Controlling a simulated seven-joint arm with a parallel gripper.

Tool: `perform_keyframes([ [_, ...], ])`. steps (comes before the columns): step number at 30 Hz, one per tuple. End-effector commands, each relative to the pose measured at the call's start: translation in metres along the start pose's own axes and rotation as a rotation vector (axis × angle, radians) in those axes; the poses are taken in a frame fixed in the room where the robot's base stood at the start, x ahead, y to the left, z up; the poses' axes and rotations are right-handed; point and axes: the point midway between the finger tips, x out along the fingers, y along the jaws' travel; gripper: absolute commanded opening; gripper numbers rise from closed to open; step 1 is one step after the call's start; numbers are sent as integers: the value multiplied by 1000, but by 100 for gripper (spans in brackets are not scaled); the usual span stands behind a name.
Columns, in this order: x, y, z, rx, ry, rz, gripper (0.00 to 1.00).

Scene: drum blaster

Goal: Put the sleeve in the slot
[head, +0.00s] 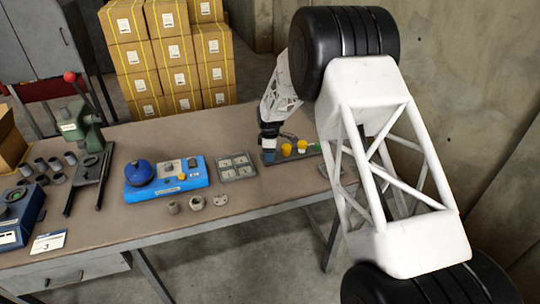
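Several small grey metal cylinders that look like sleeves (41,164) stand on the bench at the left, beside the green press. Two more grey ring-like parts stand near the front edge, a narrow one (173,207) and a wider one (197,202). I cannot tell which is the task's sleeve. A grey tray with square compartments (237,166) lies mid-bench; I cannot tell whether the slot is there. My gripper (268,150) is at the far right of the bench, over the left end of a dark rack (310,157). Its fingers are too small and dark to read.
A blue fixture with a blue dome (140,172) sits mid-bench. The green press with a red-knobbed lever (80,130) stands left of it. A blue device (18,215) and a card (48,243) lie at the front left. Yellow-orange pieces (302,146) stand in the rack.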

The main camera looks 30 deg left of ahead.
Motion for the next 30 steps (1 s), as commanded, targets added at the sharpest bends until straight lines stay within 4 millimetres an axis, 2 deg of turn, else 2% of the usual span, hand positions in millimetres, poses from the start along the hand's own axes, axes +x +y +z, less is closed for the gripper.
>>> perform_keyframes([
  [1,0,0,0,0,0,0,41],
  [9,0,0,0,0,0,0,1],
  [22,-8,0,0,0,0,1,1],
  [26,-18,0,0,0,0,1,1],
  [30,-37,0,0,0,1,2,1],
])
